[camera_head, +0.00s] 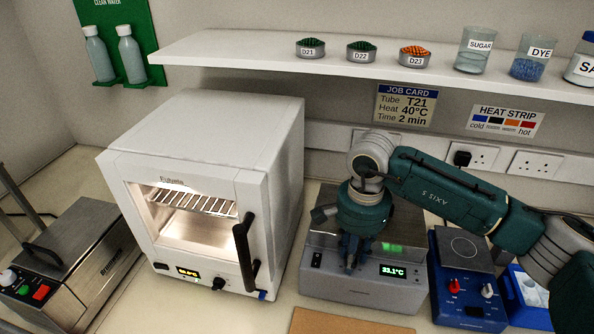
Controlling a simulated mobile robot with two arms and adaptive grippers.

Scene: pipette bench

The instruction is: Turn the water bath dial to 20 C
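The water bath appears to be the grey box with a steel top (320,283) right of the white oven. Its green display (393,271) reads 33.1°C. A small dark switch or knob (316,259) shows on the left of its front. My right gripper (350,266) points down at the front panel, just left of the display. Its fingers look close together and cover that part of the panel, so any dial there is hidden. I cannot tell whether they touch or grip it. My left gripper is not in view.
A white oven (222,130) with a black door handle stands left of the bath. A steel-lidded unit (75,255) is at far left. A hotplate stirrer (466,275) stands close on the right. A shelf (400,75) with dishes and beakers runs above my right arm.

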